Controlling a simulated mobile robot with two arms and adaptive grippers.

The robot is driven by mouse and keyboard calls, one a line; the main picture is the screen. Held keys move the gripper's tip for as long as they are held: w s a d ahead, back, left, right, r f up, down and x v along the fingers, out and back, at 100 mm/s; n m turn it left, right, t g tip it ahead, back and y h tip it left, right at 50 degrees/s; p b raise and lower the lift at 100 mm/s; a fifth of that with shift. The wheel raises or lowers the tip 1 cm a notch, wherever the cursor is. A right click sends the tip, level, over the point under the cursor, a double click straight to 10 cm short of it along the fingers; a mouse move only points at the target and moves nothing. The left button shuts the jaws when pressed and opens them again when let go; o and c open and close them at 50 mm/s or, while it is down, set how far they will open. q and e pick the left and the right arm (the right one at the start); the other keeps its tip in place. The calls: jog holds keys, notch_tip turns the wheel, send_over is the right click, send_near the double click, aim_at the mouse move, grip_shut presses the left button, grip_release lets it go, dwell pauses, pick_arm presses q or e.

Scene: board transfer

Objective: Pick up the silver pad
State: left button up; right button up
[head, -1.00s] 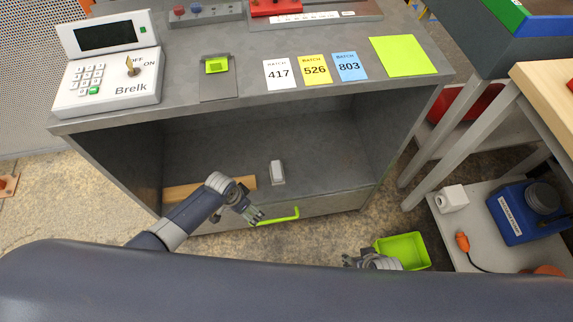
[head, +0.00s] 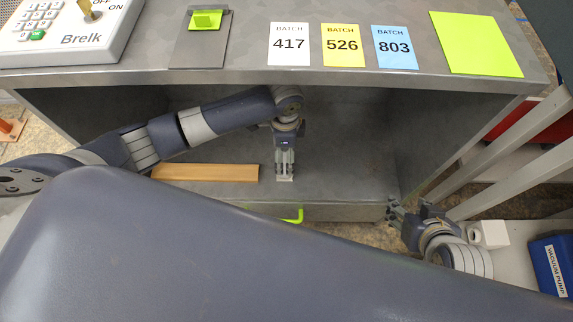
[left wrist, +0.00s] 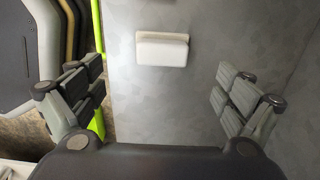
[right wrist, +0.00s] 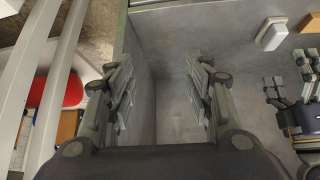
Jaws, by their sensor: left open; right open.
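The silver pad looks like a small pale block on the grey shelf inside the cabinet. It shows whole in the left wrist view (left wrist: 162,49) and near the upper right of the right wrist view (right wrist: 272,36). In the head view only a pale end (head: 286,179) shows beneath my left gripper (head: 285,172). My left gripper is open and points down over the shelf; in its wrist view the pad lies above the gap between the fingers, not clasped. My right gripper (head: 411,211) is open and empty at the cabinet's right front, well apart from the pad.
A wooden strip (head: 205,173) lies on the shelf left of the pad. A green handle (head: 294,215) is at the front edge. The worktop (head: 255,70) overhangs the shelf, with batch cards on it. The vacuum pump (head: 553,265) stands at right.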

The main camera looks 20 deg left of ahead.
aim_at(285, 163)
pick_arm(q)
notch_tip(285, 163, down, 4)
jog(key=shift+r+b, duration=0.15)
jog(key=shift+b, duration=0.45)
jog(key=shift+f, duration=0.3)
notch_tip(285, 163, down, 2)
jog(key=shift+w+a+f+b, duration=0.1)
jog(key=shift+f+b, duration=0.15)
jog(key=shift+b, duration=0.6)
notch_tip(285, 163, down, 2)
jog(key=shift+f+b, duration=0.2)
jog(key=shift+b, duration=0.4)
pick_arm(e)
jog(key=w+a+r+t+y, duration=0.1)
jog(key=w+a+r+t, duration=0.1)
jog(key=w+r+t, duration=0.3)
jog(key=w+a+r+t+y, duration=0.2)
jog(key=w+r+t, duration=0.3)
jog(key=r, duration=0.7)
jog(key=shift+w+a+r+n+t, duration=0.3)
jog(key=shift+a+t, duration=0.25)
jog(key=shift+t, duration=0.15)
jog(key=shift+f, duration=0.1)
pick_arm(q)
jog(key=c, duration=1.4)
pick_arm(e)
jog(key=shift+s, duration=0.1)
